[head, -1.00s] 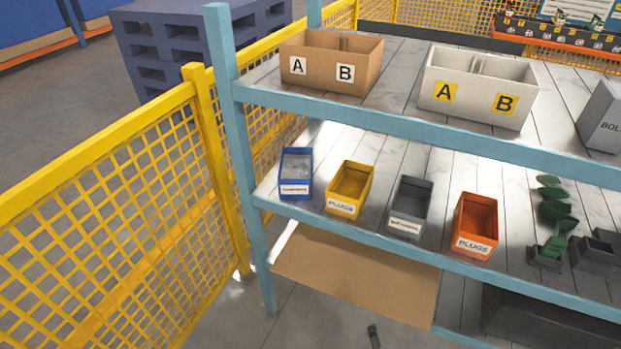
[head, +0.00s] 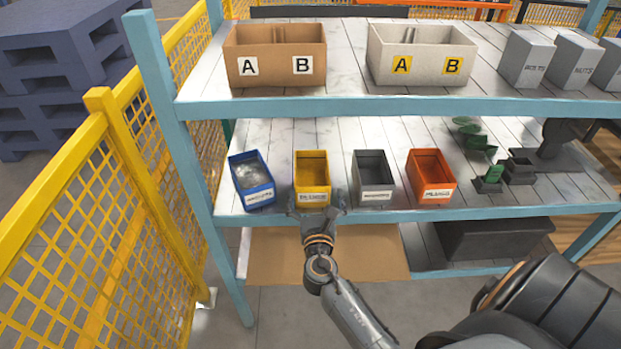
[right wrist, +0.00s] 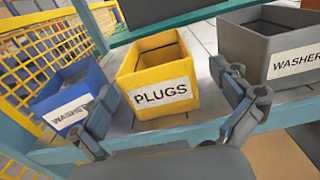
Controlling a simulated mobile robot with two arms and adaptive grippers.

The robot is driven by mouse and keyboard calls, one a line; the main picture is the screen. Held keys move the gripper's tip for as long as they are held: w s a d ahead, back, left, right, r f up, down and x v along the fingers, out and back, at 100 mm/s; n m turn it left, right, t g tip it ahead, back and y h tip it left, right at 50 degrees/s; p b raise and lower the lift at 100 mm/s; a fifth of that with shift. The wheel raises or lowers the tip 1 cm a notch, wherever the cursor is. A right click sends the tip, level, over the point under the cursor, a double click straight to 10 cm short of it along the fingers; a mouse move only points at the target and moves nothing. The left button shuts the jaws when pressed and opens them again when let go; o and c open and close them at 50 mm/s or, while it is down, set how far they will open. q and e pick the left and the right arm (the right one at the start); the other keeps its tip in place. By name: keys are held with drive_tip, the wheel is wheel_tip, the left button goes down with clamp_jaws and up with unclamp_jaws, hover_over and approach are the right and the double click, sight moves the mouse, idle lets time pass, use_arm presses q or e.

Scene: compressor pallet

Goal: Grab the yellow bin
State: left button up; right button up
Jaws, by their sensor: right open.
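The yellow bin (head: 312,172) with a white label stands on the middle shelf (head: 400,211) near its front edge, between a blue bin and a grey bin. In the right wrist view the yellow bin (right wrist: 158,77) reads PLUGS and looks empty inside. My right gripper (head: 319,212) is open in front of the yellow bin. In the right wrist view the fingers of my right gripper (right wrist: 168,112) stand apart on either side of the bin's front, with nothing held between them. My left gripper is not in view.
A blue bin (head: 251,182) stands left of the yellow bin; a grey bin (head: 373,180) and an orange bin (head: 431,178) stand right. A brown box (head: 275,58) and a white box (head: 422,60) stand on the upper shelf. A yellow mesh fence (head: 90,220) runs at left.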

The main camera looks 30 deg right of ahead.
drive_tip(key=shift+x, duration=0.95)
drive_tip(key=shift+w+a+p+x, duration=0.1)
drive_tip(key=shift+a+p+x, duration=0.1)
drive_tip(key=shift+x, duration=1.15)
drive_tip(key=shift+w+a+p+x, duration=0.1)
drive_tip(key=shift+a+p+x, duration=0.05)
drive_tip(key=shift+x, duration=1.2)
drive_tip(key=shift+r, duration=0.15)
drive_tip(key=shift+c, duration=0.4)
drive_tip(key=c, duration=0.9)
